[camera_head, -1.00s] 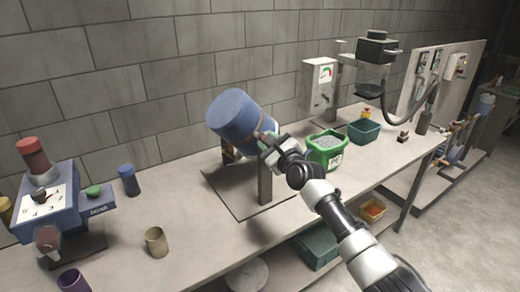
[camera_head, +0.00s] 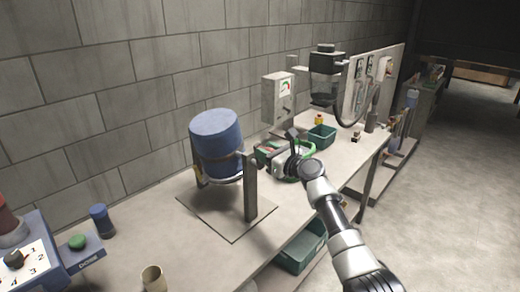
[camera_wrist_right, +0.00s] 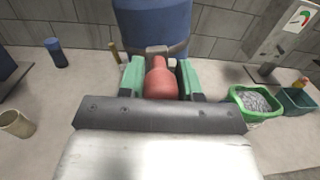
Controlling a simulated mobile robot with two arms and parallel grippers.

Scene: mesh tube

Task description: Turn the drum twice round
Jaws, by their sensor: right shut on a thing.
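The blue drum (camera_head: 216,140) stands nearly upright, slightly tilted, in a metal frame with a square base plate (camera_head: 212,212) on the bench. The drum also shows in the right wrist view (camera_wrist_right: 152,22), straight ahead behind the fingers. My right gripper (camera_head: 266,156) is at the drum's right side, by the frame post. In the right wrist view its green-padded fingers (camera_wrist_right: 160,78) are shut on a red handle (camera_wrist_right: 160,82), one on each side. The head view mostly hides the handle. My left gripper is not in view.
A green tub of grey pellets (camera_wrist_right: 255,102) stands right of the drum, with a teal bin (camera_head: 321,135) beyond. A gauge box (camera_head: 278,98) stands behind. A blue dosing machine (camera_head: 45,250), a blue cylinder (camera_head: 102,220) and a tan cup (camera_head: 153,279) are at left.

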